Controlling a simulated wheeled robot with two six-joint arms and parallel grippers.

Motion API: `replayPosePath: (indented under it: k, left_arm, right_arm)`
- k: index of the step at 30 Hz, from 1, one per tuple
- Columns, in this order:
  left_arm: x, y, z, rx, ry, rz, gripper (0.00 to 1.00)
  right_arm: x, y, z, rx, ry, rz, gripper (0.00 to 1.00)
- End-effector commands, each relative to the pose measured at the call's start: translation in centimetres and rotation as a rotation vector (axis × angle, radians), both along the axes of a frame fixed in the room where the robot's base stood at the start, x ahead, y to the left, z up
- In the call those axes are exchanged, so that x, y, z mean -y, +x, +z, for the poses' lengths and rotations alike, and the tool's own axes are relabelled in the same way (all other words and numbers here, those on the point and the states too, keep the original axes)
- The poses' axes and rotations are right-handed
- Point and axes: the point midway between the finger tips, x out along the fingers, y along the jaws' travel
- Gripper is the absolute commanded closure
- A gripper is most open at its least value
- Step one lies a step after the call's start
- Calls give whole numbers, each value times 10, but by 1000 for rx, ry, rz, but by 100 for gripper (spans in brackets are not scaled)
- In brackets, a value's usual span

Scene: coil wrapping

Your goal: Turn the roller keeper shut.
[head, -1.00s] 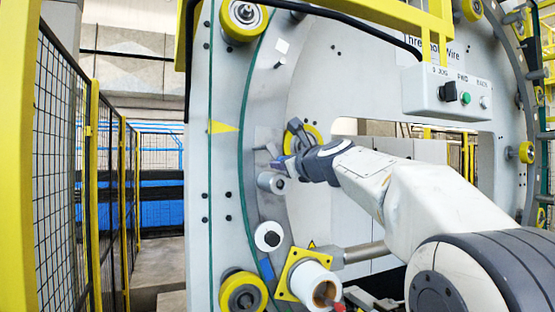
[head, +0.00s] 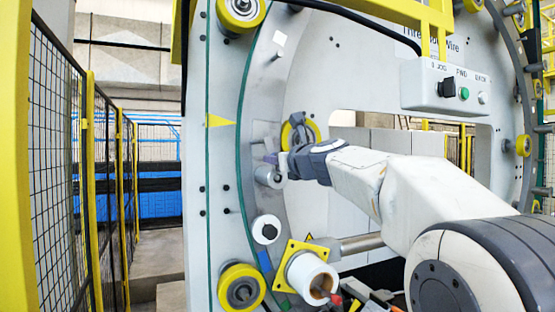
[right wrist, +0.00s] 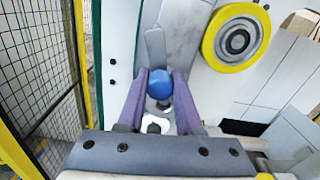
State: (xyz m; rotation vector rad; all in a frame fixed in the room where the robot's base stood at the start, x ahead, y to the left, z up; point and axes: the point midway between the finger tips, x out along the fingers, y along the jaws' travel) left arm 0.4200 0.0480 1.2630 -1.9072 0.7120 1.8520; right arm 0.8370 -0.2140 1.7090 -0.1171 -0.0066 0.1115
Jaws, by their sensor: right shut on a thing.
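The roller keeper is a grey flat lever (right wrist: 155,45) with a round blue knob (right wrist: 158,84). In the right wrist view the lever extends upward from the knob. My right gripper (right wrist: 161,74) has its two purple fingers on either side of the knob and is shut on it. In the head view my right gripper (head: 279,160) is at the machine's ring, just above a pale roller (head: 266,176). The gripper hides most of the keeper there. My left gripper is not in view.
A yellow-rimmed roller (right wrist: 236,41) is close to the right of the keeper. Below are a white roller (head: 266,229) and a white spool (head: 308,277) on a yellow plate. A control box (head: 455,90) hangs above my arm. A mesh fence (head: 55,150) stands left.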

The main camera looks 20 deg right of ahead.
Motion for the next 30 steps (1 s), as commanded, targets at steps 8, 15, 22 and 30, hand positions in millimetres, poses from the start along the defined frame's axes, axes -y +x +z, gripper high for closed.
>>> replayPosePath:
  k: [8, 15, 22, 30]
  left_arm:
    - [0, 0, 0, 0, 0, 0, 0]
    - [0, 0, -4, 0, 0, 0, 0]
    - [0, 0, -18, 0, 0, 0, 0]
    - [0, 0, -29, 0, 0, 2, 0]
  right_arm:
    - [-1, 0, 1, 1, 0, 1, 36]
    - [1, -7, -1, 1, 0, 0, 36]
    - [6, -50, -1, 4, -1, -2, 36]
    - [11, -94, -1, 2, 0, -2, 36]
